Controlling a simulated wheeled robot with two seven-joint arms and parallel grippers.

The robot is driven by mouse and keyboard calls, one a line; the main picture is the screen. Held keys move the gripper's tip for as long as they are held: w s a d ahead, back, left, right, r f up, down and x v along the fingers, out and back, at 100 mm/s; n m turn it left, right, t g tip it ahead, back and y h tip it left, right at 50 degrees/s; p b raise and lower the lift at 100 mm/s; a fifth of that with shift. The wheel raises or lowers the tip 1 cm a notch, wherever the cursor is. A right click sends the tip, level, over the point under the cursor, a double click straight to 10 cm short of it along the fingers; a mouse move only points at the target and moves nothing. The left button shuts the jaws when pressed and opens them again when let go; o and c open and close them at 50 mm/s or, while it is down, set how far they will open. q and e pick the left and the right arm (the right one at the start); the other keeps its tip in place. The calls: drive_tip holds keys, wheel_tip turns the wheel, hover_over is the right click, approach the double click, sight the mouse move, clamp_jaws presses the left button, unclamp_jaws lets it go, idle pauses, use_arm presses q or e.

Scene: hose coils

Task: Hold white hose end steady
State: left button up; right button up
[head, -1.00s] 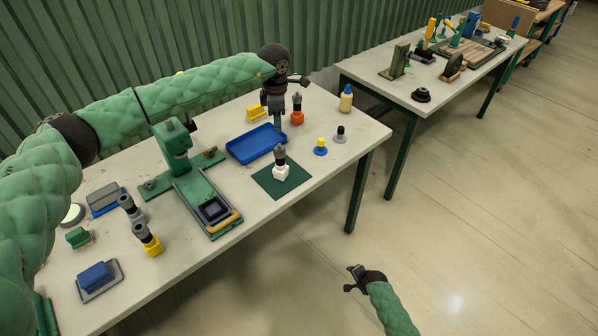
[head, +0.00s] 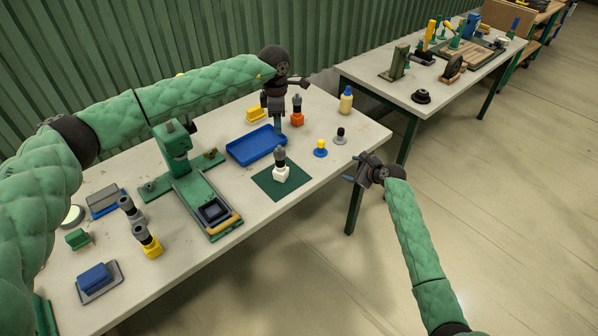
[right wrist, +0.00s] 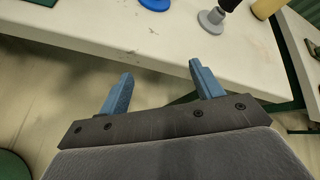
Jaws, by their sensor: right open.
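A white fitting with a dark grey and black upper part (head: 280,173) stands upright on a dark green square mat (head: 264,187) near the table's front edge. My left gripper (head: 279,131) points down behind it, by the right end of the blue tray; whether its fingers are apart is not clear. My right gripper (head: 349,172) is at the table's front right edge, right of the white fitting and apart from it. In the right wrist view its two blue fingers (right wrist: 158,85) are spread and empty, below the table edge in the picture. The white fitting does not show there.
A blue tray (head: 249,155) lies behind the mat. A blue-yellow piece (head: 320,150) and a grey-black piece (head: 340,138) stand near my right gripper. A green press (head: 175,150) is left of the mat. A second table (head: 400,95) stands behind right.

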sight(285, 171)
drive_tip(key=s+a+r+g+y, duration=0.1)
drive_tip(key=a+r, duration=0.1)
drive_tip(key=a, duration=0.4)
drive_tip(key=s+a+r+m+g+y, duration=0.1)
drive_tip(key=s+a+y, duration=0.1)
drive_tip(key=a, duration=0.5)
drive_tip(key=s+a+r+y, duration=0.2)
drive_tip(key=a, duration=0.5)
drive_tip(key=shift+a+r+m+g, duration=0.2)
drive_tip(key=shift+r+m+g, duration=0.1)
drive_tip(key=shift+g, duration=0.1)
drive_tip(key=shift+w+a+f+y, duration=0.2)
drive_tip(key=shift+a+y, duration=0.1)
drive_tip(key=shift+a, duration=0.3)
drive_tip(key=shift+x, duration=3.25)
drive_tip(key=shift+c, duration=0.4)
drive_tip(key=c, duration=1.2)
